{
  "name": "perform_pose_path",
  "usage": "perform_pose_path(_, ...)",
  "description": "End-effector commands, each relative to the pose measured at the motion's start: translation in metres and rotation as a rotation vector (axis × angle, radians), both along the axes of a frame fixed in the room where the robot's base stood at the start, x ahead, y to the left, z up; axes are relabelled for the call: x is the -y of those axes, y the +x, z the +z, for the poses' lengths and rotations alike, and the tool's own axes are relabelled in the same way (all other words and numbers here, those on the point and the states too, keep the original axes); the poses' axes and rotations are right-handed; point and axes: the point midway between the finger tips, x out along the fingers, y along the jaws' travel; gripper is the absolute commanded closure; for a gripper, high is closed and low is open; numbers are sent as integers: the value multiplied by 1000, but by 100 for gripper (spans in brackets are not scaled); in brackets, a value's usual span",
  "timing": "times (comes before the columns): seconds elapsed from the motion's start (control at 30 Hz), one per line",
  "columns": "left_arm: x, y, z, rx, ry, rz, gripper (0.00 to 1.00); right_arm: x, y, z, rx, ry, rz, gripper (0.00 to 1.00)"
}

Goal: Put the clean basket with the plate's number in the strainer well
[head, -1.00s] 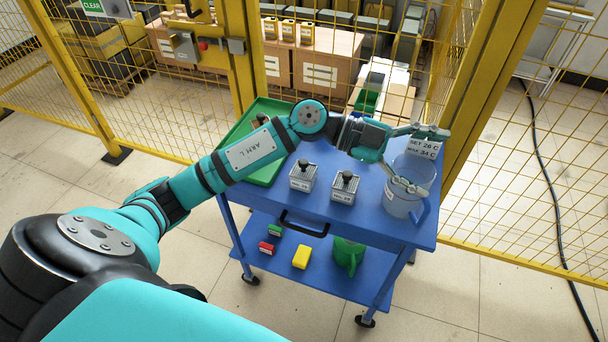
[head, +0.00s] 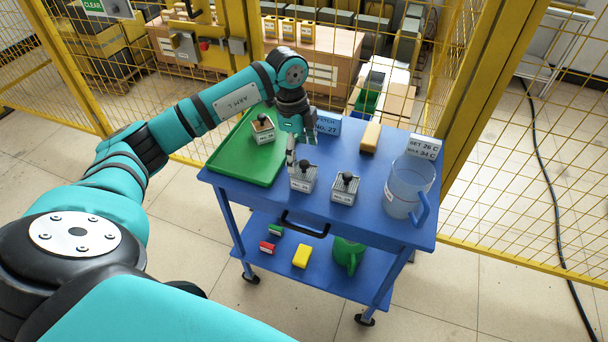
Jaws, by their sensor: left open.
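Three small metal baskets with black knobs show in the head view. One basket (head: 263,133) with a brownish tint is on the green tray (head: 238,165). Two greyer baskets, a left one (head: 303,178) and a right one (head: 345,189), stand on the blue cart top; their label numbers are too small to read surely. A plate (head: 327,123) reading "No. 27" stands behind, partly hidden by my arm. A translucent grey jug-like vessel (head: 409,188) is at the right; I cannot tell whether it is the strainer well. My left gripper (head: 302,147) is open, pointing down just above the left grey basket.
A tan block (head: 370,137) lies at the cart's back, and a sign (head: 423,147) stands behind the vessel. The lower shelf holds a yellow block (head: 302,256), a green jug (head: 348,255) and small red and green blocks. Yellow mesh fencing stands behind the cart.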

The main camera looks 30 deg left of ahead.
Motion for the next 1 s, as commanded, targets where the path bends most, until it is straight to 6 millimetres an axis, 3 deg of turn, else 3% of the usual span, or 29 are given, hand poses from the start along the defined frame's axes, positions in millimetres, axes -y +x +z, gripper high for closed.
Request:
perform_pose_path(0.1, 3, 0, -20, -1, -1, 0, 17, 0, 0, 3, 0, 0, 0, 50)
perform_pose_path(0.37, 5, 1, -39, -1, -1, -1, 17, 0, 0, 6, 1, 0, 0, 50)
perform_pose_path(0.63, 10, 1, -77, -1, -2, -1, 17, 0, 0, 14, 0, 0, 0, 50)
perform_pose_path(0.97, 10, 2, -86, 2, -2, -2, 17, 0, 0, 15, 0, 0, 0, 50)
perform_pose_path(1.0, 10, 2, -86, 2, -2, -2, 22, 0, 0, 15, 0, 0, 0, 50)
